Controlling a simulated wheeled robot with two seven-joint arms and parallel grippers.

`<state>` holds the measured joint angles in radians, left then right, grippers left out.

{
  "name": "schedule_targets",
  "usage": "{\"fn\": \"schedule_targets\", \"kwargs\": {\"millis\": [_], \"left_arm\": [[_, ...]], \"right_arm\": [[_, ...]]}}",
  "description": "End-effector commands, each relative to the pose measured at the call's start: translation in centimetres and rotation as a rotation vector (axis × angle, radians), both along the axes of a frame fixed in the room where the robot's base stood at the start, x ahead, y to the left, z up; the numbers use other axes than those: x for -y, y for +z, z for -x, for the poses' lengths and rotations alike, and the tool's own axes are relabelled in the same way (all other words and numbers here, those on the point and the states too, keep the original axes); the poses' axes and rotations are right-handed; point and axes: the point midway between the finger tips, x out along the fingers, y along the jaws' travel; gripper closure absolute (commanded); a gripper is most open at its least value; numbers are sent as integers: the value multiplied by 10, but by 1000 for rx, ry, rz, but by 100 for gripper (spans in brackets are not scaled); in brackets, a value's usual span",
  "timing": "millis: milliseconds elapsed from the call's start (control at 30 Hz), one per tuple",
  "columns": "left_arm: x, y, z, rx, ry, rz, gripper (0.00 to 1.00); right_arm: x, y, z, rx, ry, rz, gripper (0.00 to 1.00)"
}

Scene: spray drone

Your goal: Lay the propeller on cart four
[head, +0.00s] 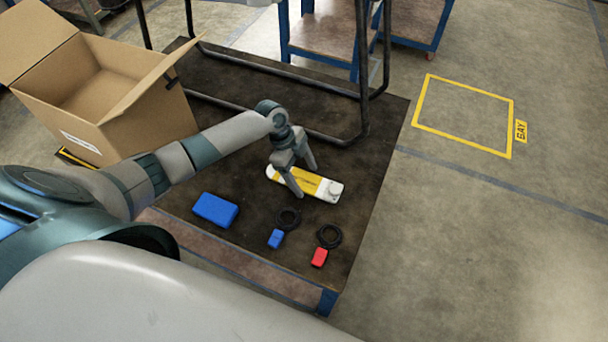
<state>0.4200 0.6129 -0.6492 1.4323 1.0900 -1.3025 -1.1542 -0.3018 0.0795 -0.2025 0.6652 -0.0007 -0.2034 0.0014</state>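A flat, long yellow-and-white piece (325,188) lies on the dark top of a cart (376,190); it may be the propeller, but I cannot tell for sure. My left gripper (306,181) is above it, pointing down, with its fingers spread to either side of the piece. The near finger covers part of its yellow middle; contact is not clear. My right gripper is not in view. No cart number is readable, so I cannot tell which is cart four.
A blue box (215,209), a black ring with a blue tag (275,239) and another with a red tag (319,257) lie nearer me. An open cardboard box (138,122) stands at left. A dark tube frame (364,100) rises behind. A yellow-outlined bay (511,135) on the right floor is empty.

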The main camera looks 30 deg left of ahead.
Motion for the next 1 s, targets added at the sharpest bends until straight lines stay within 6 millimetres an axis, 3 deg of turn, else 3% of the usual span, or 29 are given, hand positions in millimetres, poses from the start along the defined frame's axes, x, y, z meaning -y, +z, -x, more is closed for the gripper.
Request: {"fn": "schedule_targets", "kwargs": {"millis": [333,467,567,1000], "left_arm": [[-1,3,0,1,0,0,27],[-7,13,0,2,0,-2,27],[-11,25,0,3,0,-1,27],[-39,94,1,2,0,-1,27]], "right_arm": [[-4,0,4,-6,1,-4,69],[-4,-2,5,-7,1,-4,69],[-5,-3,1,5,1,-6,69],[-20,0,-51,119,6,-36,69]]}}
